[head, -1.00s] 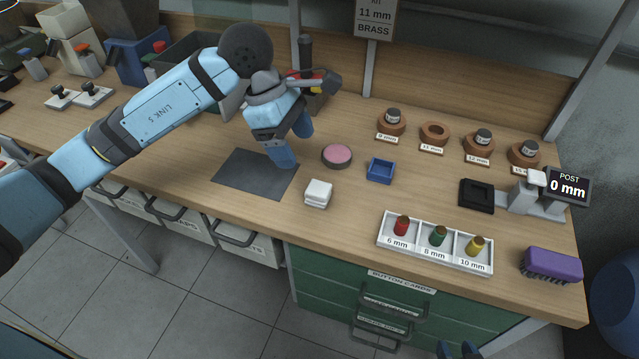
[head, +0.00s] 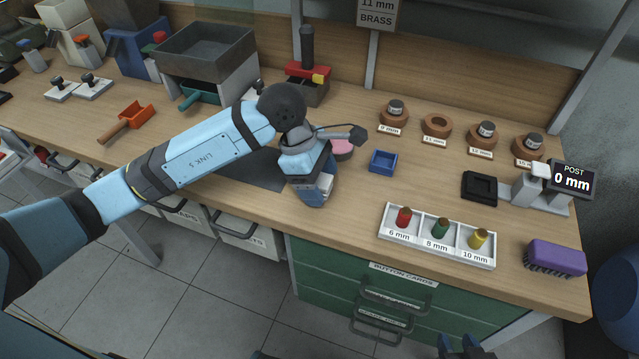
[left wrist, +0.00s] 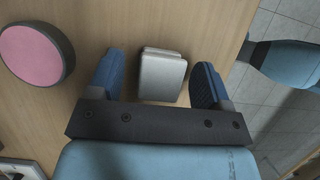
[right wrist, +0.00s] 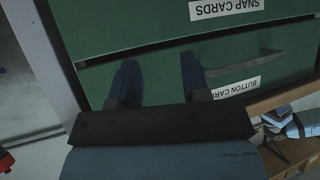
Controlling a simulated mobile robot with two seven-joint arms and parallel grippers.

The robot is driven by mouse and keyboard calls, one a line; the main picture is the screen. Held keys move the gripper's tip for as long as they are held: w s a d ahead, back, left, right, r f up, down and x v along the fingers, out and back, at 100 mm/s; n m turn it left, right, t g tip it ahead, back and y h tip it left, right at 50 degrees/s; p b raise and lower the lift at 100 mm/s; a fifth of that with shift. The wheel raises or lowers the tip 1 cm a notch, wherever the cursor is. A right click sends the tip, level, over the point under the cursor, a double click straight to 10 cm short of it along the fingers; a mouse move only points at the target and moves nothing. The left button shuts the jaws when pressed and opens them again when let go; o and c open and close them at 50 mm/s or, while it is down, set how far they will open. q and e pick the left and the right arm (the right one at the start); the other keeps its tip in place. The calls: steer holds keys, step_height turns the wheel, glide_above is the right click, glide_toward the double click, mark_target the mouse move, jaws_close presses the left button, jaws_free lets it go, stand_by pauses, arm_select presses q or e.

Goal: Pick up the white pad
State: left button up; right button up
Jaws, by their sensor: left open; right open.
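The white pad (left wrist: 161,76) lies on the wooden bench, in the middle of the left wrist view, looking like two stacked rounded squares. In the head view it is mostly hidden behind my left gripper (head: 314,196). My left gripper is open and points down over the pad, with one blue finger on each side of it. A gap shows between each finger and the pad in the left wrist view. My right gripper (right wrist: 158,78) is open and empty in front of the green drawers (right wrist: 150,30), low at the bottom of the head view.
A round pink pad (left wrist: 36,54) lies beside the left gripper. A blue tray (head: 383,162) and a white tray (head: 437,244) of colored pegs stand to the right. A grey mat (head: 244,168) lies to the left. The bench's front edge is close by.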

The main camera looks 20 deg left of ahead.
mark_target(320, 179)
arm_select(q)
steer(key=c, duration=1)
steer(key=shift+r, duration=0.15)
step_height(320, 179, up, 20)
steer(key=p, duration=0.1)
steer(key=shift+p, duration=0.35)
arm_select(e)
steer(key=shift+s+d+r, duration=0.1)
steer(key=shift+r, duration=0.15)
